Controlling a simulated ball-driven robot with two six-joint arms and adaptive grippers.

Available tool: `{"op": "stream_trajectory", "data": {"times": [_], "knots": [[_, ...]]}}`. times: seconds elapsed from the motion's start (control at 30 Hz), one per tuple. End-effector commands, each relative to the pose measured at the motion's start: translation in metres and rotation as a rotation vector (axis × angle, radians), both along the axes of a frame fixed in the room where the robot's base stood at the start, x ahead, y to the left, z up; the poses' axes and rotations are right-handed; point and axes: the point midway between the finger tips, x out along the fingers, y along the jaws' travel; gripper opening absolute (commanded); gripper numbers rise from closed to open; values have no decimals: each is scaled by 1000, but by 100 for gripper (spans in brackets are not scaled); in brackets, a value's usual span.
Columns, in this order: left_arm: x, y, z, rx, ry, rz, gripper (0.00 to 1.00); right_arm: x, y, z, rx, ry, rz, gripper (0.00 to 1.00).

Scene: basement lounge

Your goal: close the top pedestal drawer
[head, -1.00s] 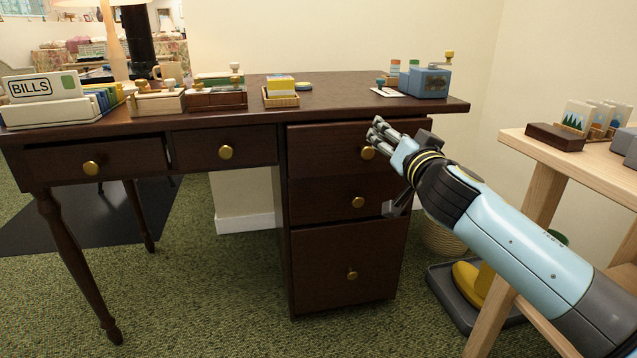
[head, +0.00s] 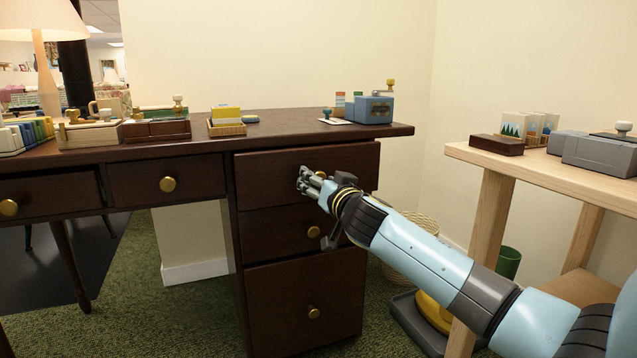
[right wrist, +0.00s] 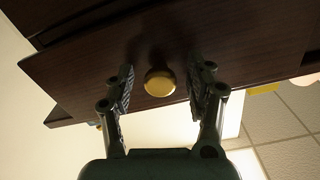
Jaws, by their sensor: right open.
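The top pedestal drawer (head: 265,180) is the dark wood front under the right end of the desk. It stands slightly proud of the drawer fronts below it. Its round brass knob (head: 321,174) is partly behind my right gripper (head: 308,183). In the right wrist view, the knob (right wrist: 160,82) sits between the two spread fingers of my right gripper (right wrist: 160,88), with a gap on each side. That gripper is open, holds nothing and is close to the drawer front (right wrist: 90,65). My left gripper is out of view.
Two more pedestal drawers (head: 280,290) are below. The desk top (head: 290,125) carries stamps, boxes and a blue sharpener-like box (head: 374,109). A light wood table (head: 470,152) stands at the right, close to my right arm. A wicker basket (head: 405,262) is behind the arm.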

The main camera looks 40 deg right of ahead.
Motion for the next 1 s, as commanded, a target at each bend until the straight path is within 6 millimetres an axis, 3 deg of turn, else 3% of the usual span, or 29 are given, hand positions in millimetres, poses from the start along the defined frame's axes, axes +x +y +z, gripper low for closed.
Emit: {"op": "stream_trajectory", "data": {"times": [0.33, 0.73, 1.0], "knots": [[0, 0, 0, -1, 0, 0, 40, 5, -1, 0, 1, 1, 0, 55], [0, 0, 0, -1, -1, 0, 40, 5, -1, 0, 1, 1, 0, 2], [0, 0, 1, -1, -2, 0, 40, 5, -1, -1, 1, 1, 0, 0]]}}
